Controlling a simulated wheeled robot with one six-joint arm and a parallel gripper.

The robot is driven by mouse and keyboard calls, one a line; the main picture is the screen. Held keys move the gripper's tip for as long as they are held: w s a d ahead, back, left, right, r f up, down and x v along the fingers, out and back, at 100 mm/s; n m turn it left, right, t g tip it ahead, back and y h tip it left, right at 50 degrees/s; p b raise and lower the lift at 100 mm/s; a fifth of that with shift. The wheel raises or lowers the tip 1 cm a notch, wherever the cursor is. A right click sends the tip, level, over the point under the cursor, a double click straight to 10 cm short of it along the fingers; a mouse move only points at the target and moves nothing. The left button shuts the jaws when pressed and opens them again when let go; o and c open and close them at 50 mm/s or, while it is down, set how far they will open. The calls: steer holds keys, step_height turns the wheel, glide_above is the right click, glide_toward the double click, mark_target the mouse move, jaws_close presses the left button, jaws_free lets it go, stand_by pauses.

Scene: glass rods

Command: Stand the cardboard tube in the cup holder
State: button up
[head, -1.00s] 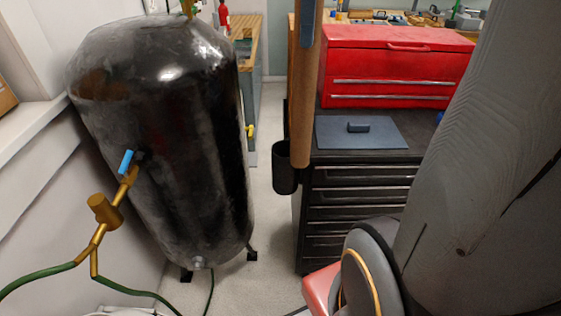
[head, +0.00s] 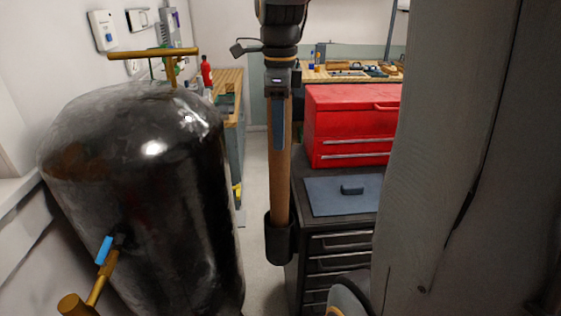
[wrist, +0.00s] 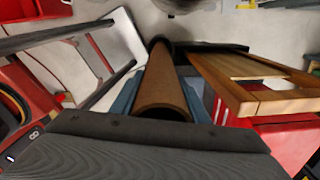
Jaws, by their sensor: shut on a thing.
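The brown cardboard tube (head: 280,180) is upright in the head view. Its lower end goes into the mouth of the black cup holder (head: 279,247) on the side of the dark drawer cabinet; the tip is hidden by the holder's wall. I cannot tell whether it touches the bottom. My gripper (head: 279,120) is shut on the upper part of the tube, with a blue-grey finger along it. In the wrist view the tube (wrist: 165,88) points away between the two fingers, its open near end facing me. The dark holder lies around its far end.
The drawer cabinet (head: 340,238) carries a red toolbox (head: 350,125) and a blue-grey mat (head: 343,194). A large black tank (head: 140,190) with brass fittings stands to the left. A narrow strip of floor (head: 257,185) is free between tank and cabinet.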

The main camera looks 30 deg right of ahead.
mark_target(280, 162)
step_height(280, 162, down, 9)
steer(key=shift+r+p, duration=0.1)
steer(key=shift+p, duration=0.9)
steer(key=o, duration=1.5)
steer(key=shift+c, duration=0.2)
step_height(280, 162, up, 12)
steer(key=b, duration=0.3)
